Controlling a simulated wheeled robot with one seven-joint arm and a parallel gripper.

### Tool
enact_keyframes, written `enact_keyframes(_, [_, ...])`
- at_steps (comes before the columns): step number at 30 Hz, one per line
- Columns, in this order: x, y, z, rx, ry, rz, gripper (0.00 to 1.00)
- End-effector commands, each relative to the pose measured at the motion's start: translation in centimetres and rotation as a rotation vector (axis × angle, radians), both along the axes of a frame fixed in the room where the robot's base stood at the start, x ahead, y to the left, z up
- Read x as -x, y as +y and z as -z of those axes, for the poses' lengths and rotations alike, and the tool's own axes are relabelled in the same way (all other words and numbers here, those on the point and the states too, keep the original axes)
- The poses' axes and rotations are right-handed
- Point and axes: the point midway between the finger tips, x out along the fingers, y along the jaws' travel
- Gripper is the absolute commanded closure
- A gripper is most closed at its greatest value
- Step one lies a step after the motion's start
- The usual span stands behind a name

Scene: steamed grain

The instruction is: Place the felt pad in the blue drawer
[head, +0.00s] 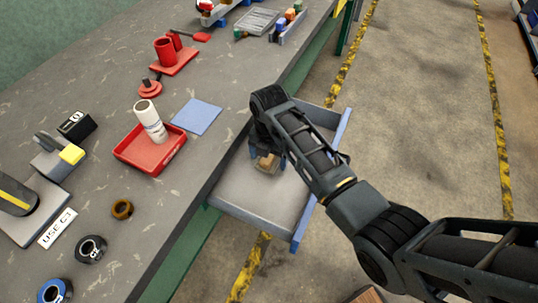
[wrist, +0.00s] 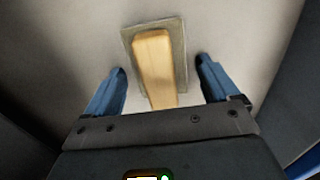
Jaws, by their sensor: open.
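The blue drawer (head: 300,231) is pulled out from the workbench, with a pale grey floor and a blue front. The felt pad (head: 266,164) appears to be the grey-green rectangular pad with a wooden grip on top, lying on the drawer floor. In the wrist view the pad (wrist: 181,48) lies flat, and its wooden grip stands between my fingers. My gripper (head: 267,154) is over the drawer, pointing down. In the wrist view my gripper (wrist: 160,70) is open, with a blue finger on each side and a gap to the grip. My arm hides part of the drawer.
A red tray (head: 133,154) with a white roll (head: 150,118) and a light blue sheet (head: 196,116) lie on the workbench (head: 120,200) beside the drawer. The drawer floor around the pad is clear.

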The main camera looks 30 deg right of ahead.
Motion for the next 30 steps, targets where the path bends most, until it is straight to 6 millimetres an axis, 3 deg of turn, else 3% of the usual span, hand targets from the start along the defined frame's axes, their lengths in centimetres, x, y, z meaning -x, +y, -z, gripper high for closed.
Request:
enact_keyframes(8, [-0.1, 0.0, -1.1, 0.000, -0.004, 0.000, 0.12])
enact_keyframes(21, [-0.1, -0.1, -9.4, 0.001, -0.004, 0.000, 0.12])
enact_keyframes(30, [0.0, 0.0, -12.2, 0.000, 0.000, 0.001, 0.12])
